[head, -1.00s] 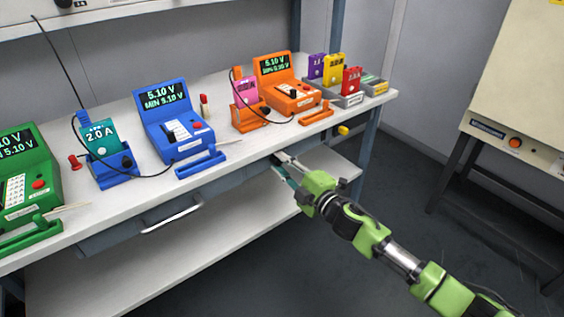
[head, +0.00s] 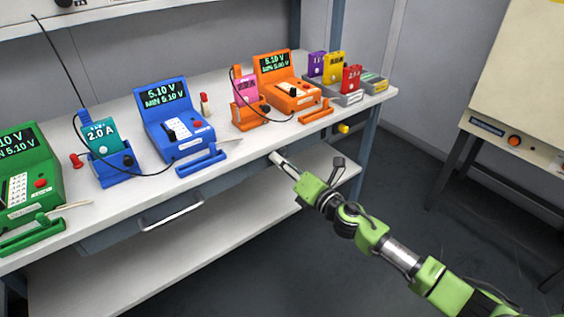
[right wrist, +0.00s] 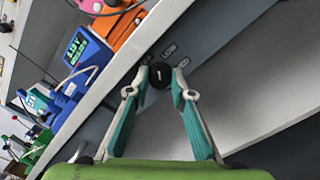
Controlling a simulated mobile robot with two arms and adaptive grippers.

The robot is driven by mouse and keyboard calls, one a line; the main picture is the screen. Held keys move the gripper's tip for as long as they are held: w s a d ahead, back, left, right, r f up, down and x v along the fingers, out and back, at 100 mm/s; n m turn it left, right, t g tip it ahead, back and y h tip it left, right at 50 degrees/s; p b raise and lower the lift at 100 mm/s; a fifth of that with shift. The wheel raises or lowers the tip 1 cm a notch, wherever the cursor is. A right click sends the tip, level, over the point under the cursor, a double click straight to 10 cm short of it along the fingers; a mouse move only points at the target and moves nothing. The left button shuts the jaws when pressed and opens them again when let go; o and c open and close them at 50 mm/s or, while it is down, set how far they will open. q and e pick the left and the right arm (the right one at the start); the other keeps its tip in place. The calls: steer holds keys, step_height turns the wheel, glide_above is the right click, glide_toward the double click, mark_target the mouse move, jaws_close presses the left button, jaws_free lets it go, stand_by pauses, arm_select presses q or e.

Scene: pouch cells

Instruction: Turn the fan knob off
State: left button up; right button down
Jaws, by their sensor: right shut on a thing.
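The fan knob (right wrist: 160,75) is a small round black knob with a white mark on the grey front panel under the bench top. It shows in the right wrist view between my fingertips. Printed labels sit around it; one reads LOW, and the others are too small or hidden to read. My right gripper (right wrist: 160,82) has its teal fingers closed on the knob's two sides. In the head view my right gripper (head: 277,157) reaches the bench's front edge, and the knob is hidden there. My left gripper is in neither view.
The white bench top (head: 235,152) overhangs the panel just above the knob. Blue (head: 175,120) and orange (head: 287,85) testers with cables stand on it. A drawer handle (head: 172,215) is to the left, and a lower shelf (head: 225,230) runs below.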

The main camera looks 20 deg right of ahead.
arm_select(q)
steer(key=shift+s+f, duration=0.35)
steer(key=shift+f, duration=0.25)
arm_select(e)
steer(key=n, duration=0.8)
steer(key=shift+a+f, duration=0.1)
steer(key=shift+f, duration=0.05)
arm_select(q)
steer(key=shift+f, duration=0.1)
arm_select(e)
steer(key=c, duration=1.8)
jaws_free()
steer(key=shift+o, duration=0.2)
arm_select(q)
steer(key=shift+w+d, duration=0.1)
